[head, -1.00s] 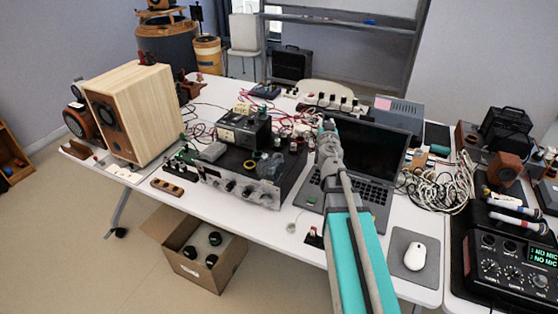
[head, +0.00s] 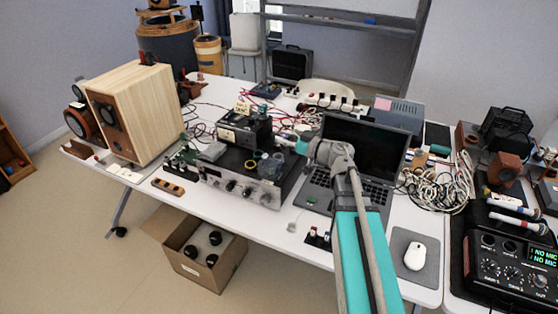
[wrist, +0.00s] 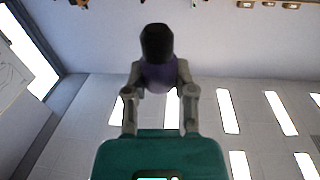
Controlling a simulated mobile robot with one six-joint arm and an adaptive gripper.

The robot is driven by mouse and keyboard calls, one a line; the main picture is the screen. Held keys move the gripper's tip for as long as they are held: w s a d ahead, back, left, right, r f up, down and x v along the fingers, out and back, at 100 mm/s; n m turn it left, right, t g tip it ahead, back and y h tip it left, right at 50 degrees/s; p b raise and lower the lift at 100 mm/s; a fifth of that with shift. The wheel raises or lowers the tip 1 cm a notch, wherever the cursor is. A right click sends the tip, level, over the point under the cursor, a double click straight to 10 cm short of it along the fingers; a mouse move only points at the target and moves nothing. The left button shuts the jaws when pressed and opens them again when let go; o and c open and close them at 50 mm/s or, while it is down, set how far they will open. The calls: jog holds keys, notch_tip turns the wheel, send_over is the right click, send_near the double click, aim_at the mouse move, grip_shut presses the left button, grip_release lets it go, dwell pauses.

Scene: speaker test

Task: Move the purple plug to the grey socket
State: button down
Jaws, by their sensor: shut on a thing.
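In the wrist view, my gripper (wrist: 159,76) is shut on the purple plug (wrist: 158,78), which has a black end pointing away from my palm. In the head view, my gripper (head: 284,139) is above the table, between the black boxed device and the laptop, pointing left. The plug is too small to make out there. I cannot clearly pick out the grey socket in either view.
The silver amplifier (head: 238,187) carries a black device (head: 243,130) and a glass jar. The open laptop (head: 362,150) is beside my arm. A large wooden speaker (head: 140,110) stands left, a power strip (head: 335,102) behind. Red and white cables cross the table.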

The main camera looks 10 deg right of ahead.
jog(key=shift+s+a+n+g+y, duration=0.4)
jog(key=shift+s+n+g+y, duration=0.15)
jog(key=shift+s+g, duration=0.2)
jog(key=shift+s+a+n+g+y, duration=0.35)
jog(key=shift+s+n+g+y, duration=0.15)
jog(key=shift+s+g, duration=0.2)
jog(key=shift+w, duration=0.1)
jog(key=w+f+b, duration=0.3)
jog(key=w, duration=0.1)
jog(key=w+d+f+b, duration=0.1)
jog(key=w+f+b, duration=0.2)
jog(key=w, duration=0.1)
jog(key=w+f+b, duration=0.3)
jog(key=w, duration=0.2)
jog(key=shift+d, duration=0.35)
jog(key=shift+w+f+b, duration=0.4)
jog(key=shift+f+b, duration=1.6)
jog(key=shift+f+b, duration=0.35)
